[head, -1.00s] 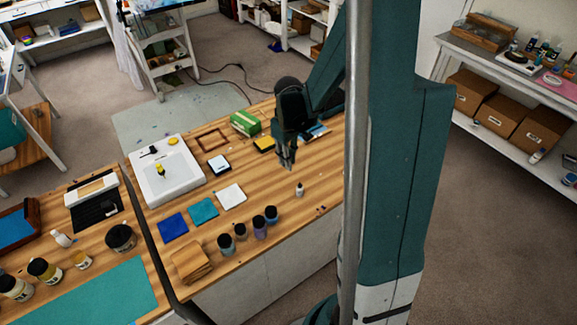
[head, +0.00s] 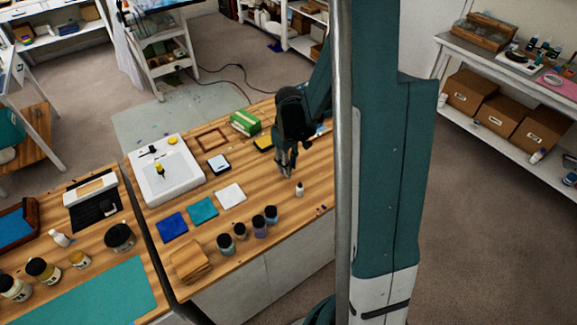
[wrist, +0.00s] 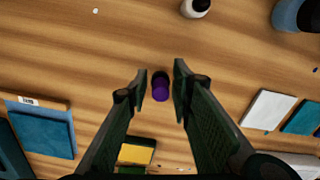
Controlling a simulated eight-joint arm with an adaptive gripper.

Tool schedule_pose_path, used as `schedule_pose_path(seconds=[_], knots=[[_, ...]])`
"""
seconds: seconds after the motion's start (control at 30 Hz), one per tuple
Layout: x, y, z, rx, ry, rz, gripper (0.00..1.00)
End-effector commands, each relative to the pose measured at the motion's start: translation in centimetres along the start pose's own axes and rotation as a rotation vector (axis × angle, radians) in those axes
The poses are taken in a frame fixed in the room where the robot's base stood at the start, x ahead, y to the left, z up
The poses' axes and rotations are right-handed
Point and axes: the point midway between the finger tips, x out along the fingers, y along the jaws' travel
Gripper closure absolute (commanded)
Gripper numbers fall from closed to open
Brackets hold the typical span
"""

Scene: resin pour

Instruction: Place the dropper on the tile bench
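My gripper (head: 286,170) is over the wooden bench (head: 300,215), pointing down, right of the white tile. In the wrist view, my gripper (wrist: 160,78) has its fingers apart. A small purple item with a dark end (wrist: 160,88) shows between the fingertips, with a gap on each side. It may be the dropper, but I cannot be sure. It does not show clearly in the head view. Blue (head: 172,226), teal (head: 203,210) and white (head: 231,192) tiles lie on the bench to the left.
A small white bottle (head: 299,189) stands close to my gripper. Several dark-capped jars (head: 260,228) stand along the front edge. A green box (head: 245,122) and a yellow-topped block (head: 263,144) are behind. A white tray (head: 190,190) lies left.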

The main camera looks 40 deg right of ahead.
Motion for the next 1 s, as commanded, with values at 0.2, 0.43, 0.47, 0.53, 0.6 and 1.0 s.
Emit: schedule_pose_path(seconds=[0.2,0.43,0.47,0.53,0.6,1.0], knots=[[-0.1,0.0,0.0,0.000,0.000,0.000,0.71],[-0.1,0.0,0.0,0.000,0.000,0.000,0.71],[-0.2,0.0,0.0,0.000,0.000,0.000,0.71],[-0.4,0.0,0.0,0.000,0.000,0.000,0.71],[-0.6,0.0,0.0,0.000,0.000,0.000,0.71],[-4.4,0.0,0.0,0.000,0.000,0.000,0.71]])
